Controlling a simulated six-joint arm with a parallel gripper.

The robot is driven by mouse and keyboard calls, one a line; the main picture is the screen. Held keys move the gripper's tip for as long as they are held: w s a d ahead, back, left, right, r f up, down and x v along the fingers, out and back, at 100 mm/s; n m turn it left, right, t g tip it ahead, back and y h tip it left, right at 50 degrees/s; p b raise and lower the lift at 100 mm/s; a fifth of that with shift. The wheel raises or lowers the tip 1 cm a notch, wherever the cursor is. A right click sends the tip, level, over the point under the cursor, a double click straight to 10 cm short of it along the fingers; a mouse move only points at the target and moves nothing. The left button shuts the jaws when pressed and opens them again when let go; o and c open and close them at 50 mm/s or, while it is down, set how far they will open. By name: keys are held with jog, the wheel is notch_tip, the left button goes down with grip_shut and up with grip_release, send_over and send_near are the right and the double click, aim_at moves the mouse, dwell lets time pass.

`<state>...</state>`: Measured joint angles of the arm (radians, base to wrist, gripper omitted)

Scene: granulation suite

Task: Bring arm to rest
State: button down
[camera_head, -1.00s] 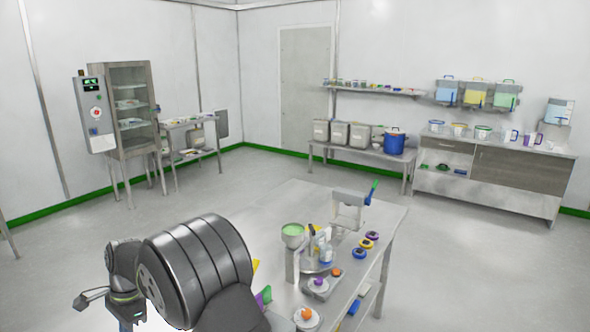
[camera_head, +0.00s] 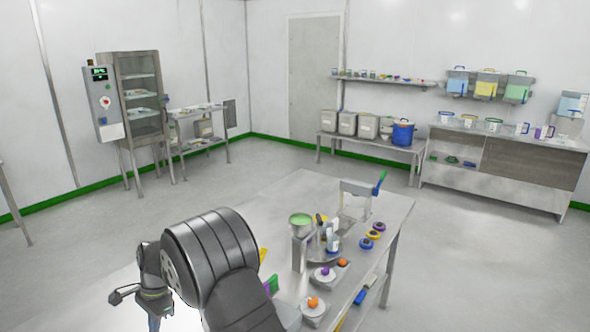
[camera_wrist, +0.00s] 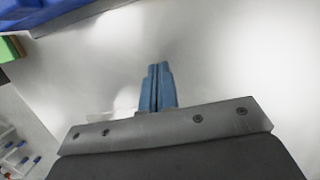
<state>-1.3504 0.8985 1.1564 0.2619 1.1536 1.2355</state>
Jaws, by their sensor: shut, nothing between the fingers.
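My gripper (camera_wrist: 160,85) shows in the wrist view with its two blue fingers pressed together and nothing between them. A pale, bare surface lies beyond the fingertips. In the head view my dark arm fills the lower left, folded over the near left part of the steel table (camera_head: 290,195).
A blue thing (camera_wrist: 35,12) and a green thing (camera_wrist: 10,48) border the wrist view's upper left.

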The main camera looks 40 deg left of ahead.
jog(key=w+r, duration=0.8)
jog(key=r, duration=0.2)
jog(key=w+d+n, duration=0.2)
jog(key=w+d, duration=0.6)
jog(key=w, duration=0.2)
jog(key=w+d+n+t, duration=0.1)
jog(key=w+d+n, duration=0.1)
jog(key=w+d, duration=0.6)
jog(key=w, duration=0.3)
jog(key=shift+f+t+y, duration=0.15)
jog(key=shift+t+y, duration=0.15)
